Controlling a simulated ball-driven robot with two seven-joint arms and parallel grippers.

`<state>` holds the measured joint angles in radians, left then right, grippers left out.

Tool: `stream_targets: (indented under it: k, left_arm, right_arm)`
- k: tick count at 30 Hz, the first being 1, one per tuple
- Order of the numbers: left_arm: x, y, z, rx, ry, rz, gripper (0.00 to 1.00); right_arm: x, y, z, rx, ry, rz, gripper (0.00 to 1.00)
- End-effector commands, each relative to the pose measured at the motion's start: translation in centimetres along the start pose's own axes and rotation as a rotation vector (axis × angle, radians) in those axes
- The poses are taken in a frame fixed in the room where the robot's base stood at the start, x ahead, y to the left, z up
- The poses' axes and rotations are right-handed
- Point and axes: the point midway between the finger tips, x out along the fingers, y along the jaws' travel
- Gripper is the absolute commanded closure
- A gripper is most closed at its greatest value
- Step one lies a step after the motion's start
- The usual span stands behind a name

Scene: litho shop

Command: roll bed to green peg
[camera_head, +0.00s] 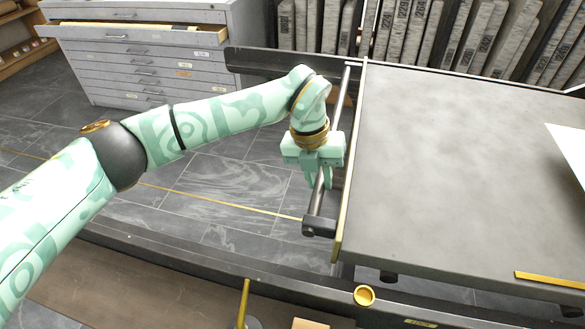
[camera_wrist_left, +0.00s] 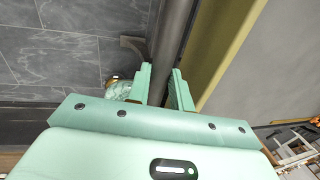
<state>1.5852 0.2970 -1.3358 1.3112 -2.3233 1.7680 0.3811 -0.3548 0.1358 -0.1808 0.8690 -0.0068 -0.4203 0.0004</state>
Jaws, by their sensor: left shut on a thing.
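The bed (camera_head: 455,165) is a wide grey slab with a brass-coloured edge, at the right of the head view. A dark round bar (camera_head: 343,95) runs along its left side, held off the edge by brackets. My left gripper (camera_head: 319,180) is shut on this bar near its front end. In the left wrist view the fingers (camera_wrist_left: 163,88) stand on both sides of the bar (camera_wrist_left: 172,35), with the brass edge of the bed (camera_wrist_left: 228,50) just right. I see no green peg in either view. My right gripper is not in view.
A dark rail (camera_head: 190,262) runs along the front below the bed, with a round brass piece (camera_head: 364,295) on it. A grey flat-file cabinet (camera_head: 150,60) with its top drawer open stands back left. Numbered slabs (camera_head: 400,30) line the back. Tiled floor shows left of the bed.

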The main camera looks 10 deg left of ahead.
Motion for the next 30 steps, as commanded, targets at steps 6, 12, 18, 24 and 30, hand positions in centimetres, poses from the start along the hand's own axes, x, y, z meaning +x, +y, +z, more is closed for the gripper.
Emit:
stream_targets:
  k: [6,12,18,24,30]
  left_arm:
    - [0.4,-2.2,0.1,-0.004,-0.002,0.002,1.00]
    - [0.6,-2.7,0.1,-0.006,-0.002,0.002,1.00]
    - [0.6,-2.7,0.2,-0.006,-0.003,0.003,1.00]
    - [0.6,-2.7,0.2,-0.006,-0.004,0.003,0.57]
    - [0.6,-2.7,0.1,-0.005,-0.003,0.002,0.57]
  right_arm:
    - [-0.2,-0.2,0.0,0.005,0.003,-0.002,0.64]
    - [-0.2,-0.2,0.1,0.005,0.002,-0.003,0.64]
    - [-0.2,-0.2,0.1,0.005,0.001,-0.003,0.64]
    - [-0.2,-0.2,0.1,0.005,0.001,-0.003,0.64]
    - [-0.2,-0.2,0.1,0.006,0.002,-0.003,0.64]
